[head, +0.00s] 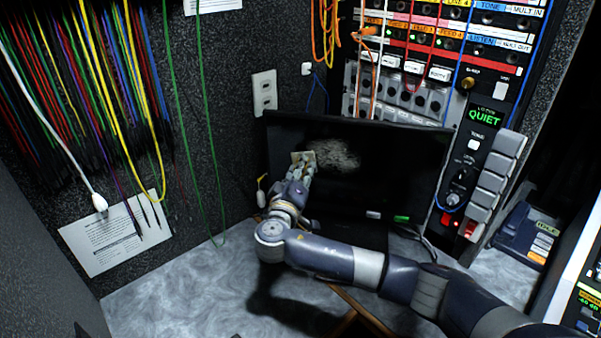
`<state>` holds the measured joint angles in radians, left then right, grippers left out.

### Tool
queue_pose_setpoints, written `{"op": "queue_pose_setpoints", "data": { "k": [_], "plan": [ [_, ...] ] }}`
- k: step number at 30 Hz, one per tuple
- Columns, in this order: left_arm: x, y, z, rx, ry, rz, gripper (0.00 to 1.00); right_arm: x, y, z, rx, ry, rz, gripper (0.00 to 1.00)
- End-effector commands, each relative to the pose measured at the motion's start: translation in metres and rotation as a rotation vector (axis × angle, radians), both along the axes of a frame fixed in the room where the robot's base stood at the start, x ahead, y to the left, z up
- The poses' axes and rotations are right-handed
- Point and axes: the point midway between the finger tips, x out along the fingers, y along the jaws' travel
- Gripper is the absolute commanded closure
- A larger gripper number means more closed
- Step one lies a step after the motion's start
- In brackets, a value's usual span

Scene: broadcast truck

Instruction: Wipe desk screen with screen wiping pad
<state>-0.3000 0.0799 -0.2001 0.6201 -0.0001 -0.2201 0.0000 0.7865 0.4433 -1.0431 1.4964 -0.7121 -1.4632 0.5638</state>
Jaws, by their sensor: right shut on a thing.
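The desk screen (400,165) is a dark monitor standing at the back of the desk, against the wall. A pale, speckled smudge (337,154) lies on its upper middle. My right gripper (302,168) is in front of the screen's left part. It is shut on a small beige wiping pad (303,157), which is just left of the smudge. The pad looks close to or against the screen; I cannot tell if it touches. My right arm covers the lower left of the screen. My left gripper is not in view.
The marbled desk (170,290) is mostly clear at the left. A rack of patch panels (440,70) rises behind and right of the screen. A phone-like device (525,240) sits at the right. Colored cables (75,80) hang on the left wall, with green ones reaching the desk.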

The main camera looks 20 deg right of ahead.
Motion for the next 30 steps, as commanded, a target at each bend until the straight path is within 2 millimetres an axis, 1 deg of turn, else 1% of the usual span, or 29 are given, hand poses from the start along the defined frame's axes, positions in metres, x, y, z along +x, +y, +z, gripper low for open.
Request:
{"op": "queue_pose_setpoints", "data": {
  "k": [8,30],
  "plan": [
    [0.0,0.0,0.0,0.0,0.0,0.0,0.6,0.0,0.0,0.0,0.0,0.0,0.0,0.91],
    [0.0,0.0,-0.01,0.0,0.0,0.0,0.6,0.012,-0.009,0.0,0.001,-0.001,-0.001,0.91]
  ]
}}
